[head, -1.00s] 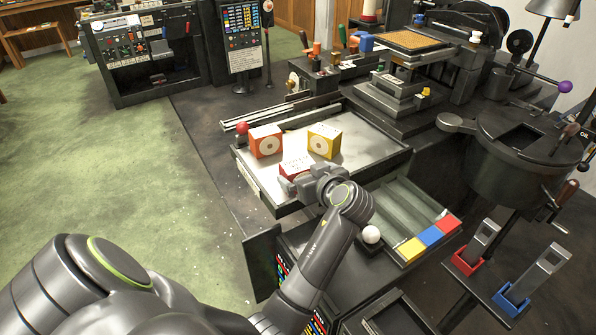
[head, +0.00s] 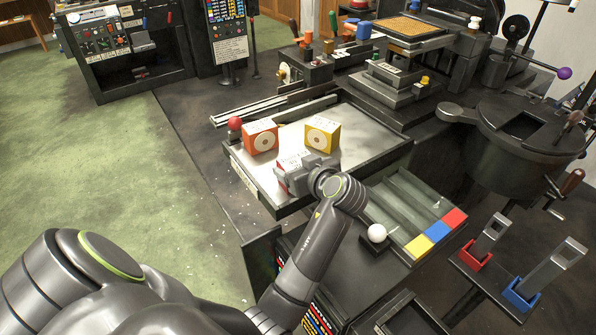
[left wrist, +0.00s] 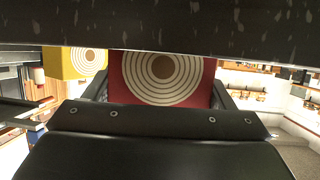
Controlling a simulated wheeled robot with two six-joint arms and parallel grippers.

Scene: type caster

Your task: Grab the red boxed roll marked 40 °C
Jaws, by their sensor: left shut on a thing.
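A red box (head: 290,161) with a pale top label stands at the near side of the grey tray (head: 372,150). My left gripper (head: 306,170) is shut on it and hides much of it in the head view. In the left wrist view the box (left wrist: 201,78) sits between the fingers, its ringed roll mark facing the camera. I cannot read the printing on it, nor tell whether it is clear of the tray. An orange-red box (head: 260,138) and a yellow box (head: 322,136) stand behind it. My right gripper is not in view.
A red knob (head: 234,123) stands at the tray's left corner. A channelled rack with yellow, blue and red ends (head: 434,234) and a white ball (head: 377,233) lie nearer right. A dark round pot (head: 525,135) stands further right. The tray's right part is clear.

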